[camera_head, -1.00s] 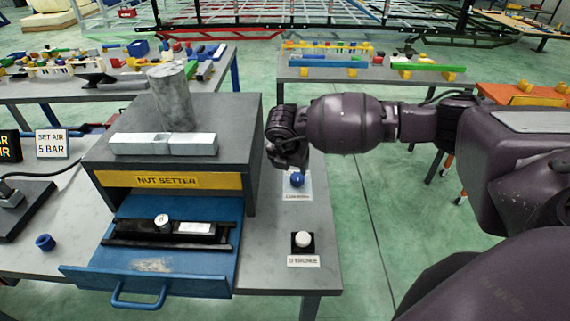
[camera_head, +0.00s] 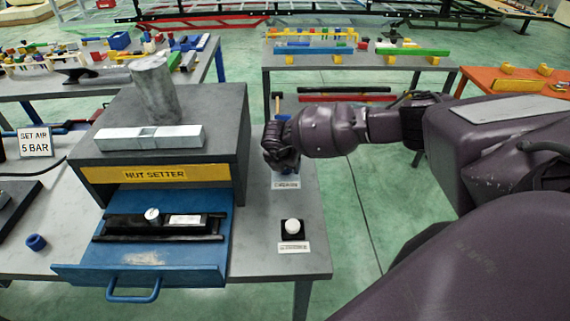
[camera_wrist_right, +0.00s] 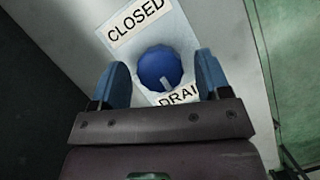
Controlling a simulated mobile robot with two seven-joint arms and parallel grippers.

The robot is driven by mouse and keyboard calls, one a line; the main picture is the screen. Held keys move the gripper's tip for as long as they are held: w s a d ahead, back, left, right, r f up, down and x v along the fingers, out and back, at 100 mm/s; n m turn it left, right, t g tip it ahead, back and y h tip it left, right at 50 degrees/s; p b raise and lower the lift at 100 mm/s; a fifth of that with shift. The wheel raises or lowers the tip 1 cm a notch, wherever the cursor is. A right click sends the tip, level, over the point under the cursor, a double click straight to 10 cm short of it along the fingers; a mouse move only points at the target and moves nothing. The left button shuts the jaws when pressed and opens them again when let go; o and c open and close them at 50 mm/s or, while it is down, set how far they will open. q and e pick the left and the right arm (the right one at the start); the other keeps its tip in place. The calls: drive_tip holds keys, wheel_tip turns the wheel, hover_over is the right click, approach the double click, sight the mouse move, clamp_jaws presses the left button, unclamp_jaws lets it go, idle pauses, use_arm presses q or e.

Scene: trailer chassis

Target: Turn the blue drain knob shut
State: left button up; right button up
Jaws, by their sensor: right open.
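The blue drain knob (camera_wrist_right: 160,66) shows in the right wrist view between my right gripper's two blue fingers. It sits on a pale plate with a CLOSED label (camera_wrist_right: 136,20) and a partly covered DRAIN label (camera_wrist_right: 180,96). A light pointer mark on the knob faces the DRAIN label, away from CLOSED. My right gripper (camera_wrist_right: 162,72) is open, with a gap between each finger and the knob. In the head view my right gripper (camera_head: 281,160) hangs over the bench and hides the knob; part of its label plate (camera_head: 286,182) shows below. My left gripper is out of view.
The grey NUT SETTER box (camera_head: 205,130) stands close left of my right gripper. Its blue drawer (camera_head: 200,275) is out at the front. A white button (camera_head: 292,227) is nearer the front edge. A blue ring (camera_head: 36,242) lies far left. Open floor is to the right.

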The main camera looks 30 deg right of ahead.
drive_tip(key=shift+f, duration=0.1)
drive_tip(key=c, duration=0.9)
